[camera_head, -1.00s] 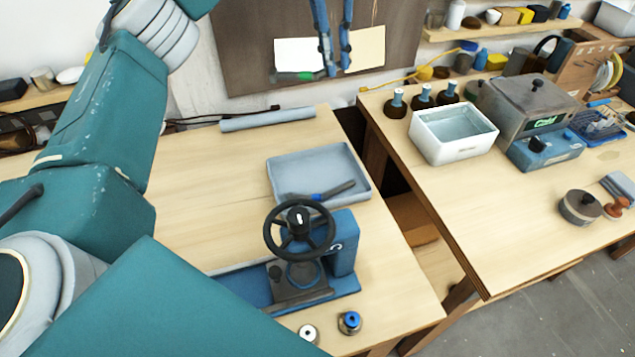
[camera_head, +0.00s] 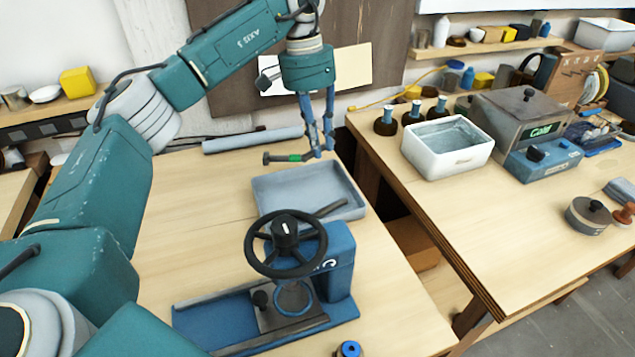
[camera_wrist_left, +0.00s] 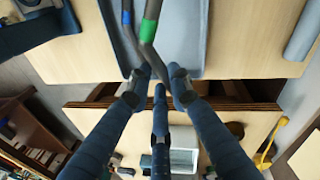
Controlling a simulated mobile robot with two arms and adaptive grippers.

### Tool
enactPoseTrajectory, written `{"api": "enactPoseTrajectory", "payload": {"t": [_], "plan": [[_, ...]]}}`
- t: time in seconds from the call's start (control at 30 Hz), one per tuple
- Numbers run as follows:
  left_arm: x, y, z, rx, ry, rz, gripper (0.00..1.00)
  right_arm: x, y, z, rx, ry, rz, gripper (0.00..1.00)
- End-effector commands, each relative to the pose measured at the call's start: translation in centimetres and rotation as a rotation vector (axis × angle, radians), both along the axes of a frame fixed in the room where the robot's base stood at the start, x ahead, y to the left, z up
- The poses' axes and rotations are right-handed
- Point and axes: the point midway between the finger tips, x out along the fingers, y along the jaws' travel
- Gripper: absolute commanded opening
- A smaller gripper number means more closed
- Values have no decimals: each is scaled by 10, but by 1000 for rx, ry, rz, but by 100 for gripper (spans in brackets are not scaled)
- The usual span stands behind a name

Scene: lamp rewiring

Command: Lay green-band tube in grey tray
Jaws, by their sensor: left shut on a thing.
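The green-band tube (camera_head: 281,158) is dark with a green band and a knob-like left end. My left gripper (camera_head: 318,152) is shut on its right end and holds it just above the far edge of the grey tray (camera_head: 285,188). In the left wrist view the green-band tube (camera_wrist_left: 146,32) runs from between the fingertips (camera_wrist_left: 158,85) out over the tray (camera_wrist_left: 184,52). A second dark tube (camera_head: 331,208) lies in the tray; its blue band shows in the left wrist view (camera_wrist_left: 127,18). My right gripper is not in view.
A blue machine with a black handwheel (camera_head: 285,243) stands close in front of the tray and partly hides it. A grey roll (camera_head: 252,140) lies behind the tray. The table left of the tray is clear. A white basin (camera_head: 447,148) stands on the right table.

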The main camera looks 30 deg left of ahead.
Motion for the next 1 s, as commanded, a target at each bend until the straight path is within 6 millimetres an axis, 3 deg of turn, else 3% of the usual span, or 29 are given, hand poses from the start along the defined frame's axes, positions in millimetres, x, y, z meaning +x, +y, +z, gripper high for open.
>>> {"api": "enactPoseTrajectory", "payload": {"t": [0.1,0.23,0.47,0.73,0.93,0.97,1.0], "plan": [[-1,1,-31,1,4,0,0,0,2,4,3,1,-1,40],[-1,0,-54,0,2,0,0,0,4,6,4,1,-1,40],[0,0,-71,0,0,-1,0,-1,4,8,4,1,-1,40],[-1,0,-107,0,1,0,0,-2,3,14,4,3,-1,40],[0,0,-110,0,-1,0,0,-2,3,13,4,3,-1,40],[0,0,-110,0,0,0,23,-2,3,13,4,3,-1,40],[0,0,-110,0,0,0,27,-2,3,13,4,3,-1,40]]}}
